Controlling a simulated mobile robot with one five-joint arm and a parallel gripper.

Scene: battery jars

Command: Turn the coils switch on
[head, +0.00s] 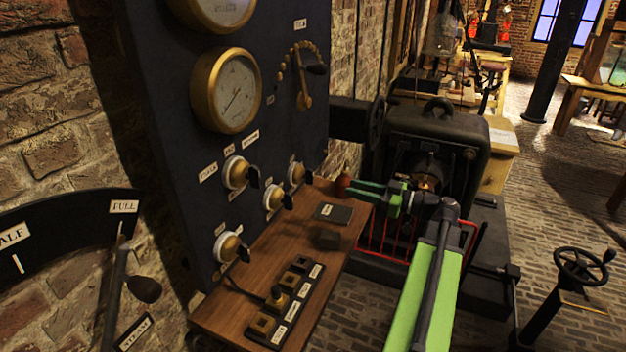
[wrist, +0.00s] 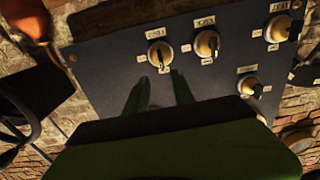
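Several round switches with brass caps, white rims and dark handles sit on a dark blue panel (head: 160,120). In the head view they are an upper left switch (head: 236,173), a middle one (head: 274,198), a right one (head: 297,173) and a lower one (head: 228,246). Their labels are too small to read surely, so I cannot tell which is the coils switch. My gripper (head: 356,188) is right of the panel. In the wrist view its two green fingers (wrist: 160,76) are apart and empty, pointing towards the panel, just below the leftmost switch (wrist: 159,53).
A wooden shelf (head: 345,245) with a block of labelled parts (head: 278,305) juts out below the panel. A red-brown ball (head: 343,182) shows beside my fingertips. A large dark machine (head: 432,135) stands behind my gripper. A lever with a dark knob (head: 143,289) is at the lower left.

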